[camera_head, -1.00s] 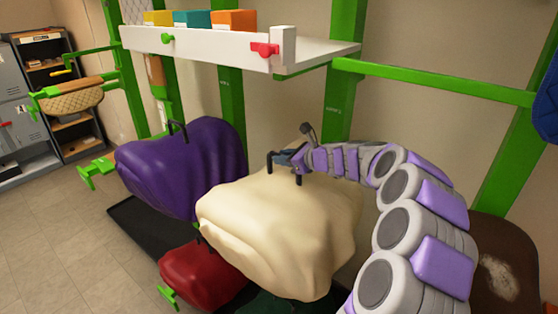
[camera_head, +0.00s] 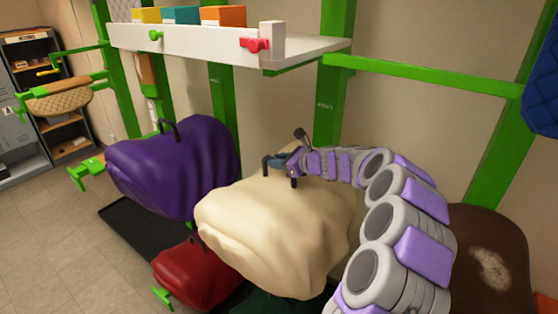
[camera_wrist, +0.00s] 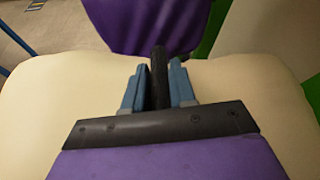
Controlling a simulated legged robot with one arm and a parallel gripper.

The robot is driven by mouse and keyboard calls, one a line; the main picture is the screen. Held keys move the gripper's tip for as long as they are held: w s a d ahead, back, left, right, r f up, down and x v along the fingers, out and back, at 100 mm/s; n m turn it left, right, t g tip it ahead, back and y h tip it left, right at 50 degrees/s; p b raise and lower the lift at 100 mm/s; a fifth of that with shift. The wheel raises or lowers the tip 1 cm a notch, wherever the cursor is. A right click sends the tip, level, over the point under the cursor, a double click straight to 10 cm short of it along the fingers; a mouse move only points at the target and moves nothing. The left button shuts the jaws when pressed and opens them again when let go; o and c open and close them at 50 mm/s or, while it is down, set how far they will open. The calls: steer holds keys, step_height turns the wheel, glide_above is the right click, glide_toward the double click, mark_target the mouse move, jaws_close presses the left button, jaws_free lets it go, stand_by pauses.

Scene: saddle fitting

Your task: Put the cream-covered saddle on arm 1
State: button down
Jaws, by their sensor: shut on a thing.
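The cream-covered saddle (camera_head: 275,235) hangs in the middle of the head view, in front of the green rack. My gripper (camera_head: 281,164) is at its top and is shut on its black handle. In the wrist view, my gripper's blue fingers (camera_wrist: 158,88) close on both sides of the black handle (camera_wrist: 158,65), with the cream cover (camera_wrist: 60,95) spread below. What bears the cream-covered saddle from underneath is hidden by the cover. I cannot tell which rack arm is arm 1.
A purple-covered saddle (camera_head: 180,170) is close on the left, and a red-covered one (camera_head: 195,277) is below. A brown saddle (camera_head: 495,265) is at the right. A white shelf (camera_head: 200,42) with boxes stands above. A green arm (camera_head: 85,172) sticks out at the left.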

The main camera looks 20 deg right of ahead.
steer(key=shift+r, duration=0.1)
steer(key=c, duration=1.1)
jaws_free()
steer(key=shift+s, duration=0.1)
steer(key=shift+o, duration=1.3)
steer(key=v, duration=1.7)
steer(key=shift+d+p, duration=0.25)
steer(key=shift+p, duration=0.1)
steer(key=shift+a, duration=0.1)
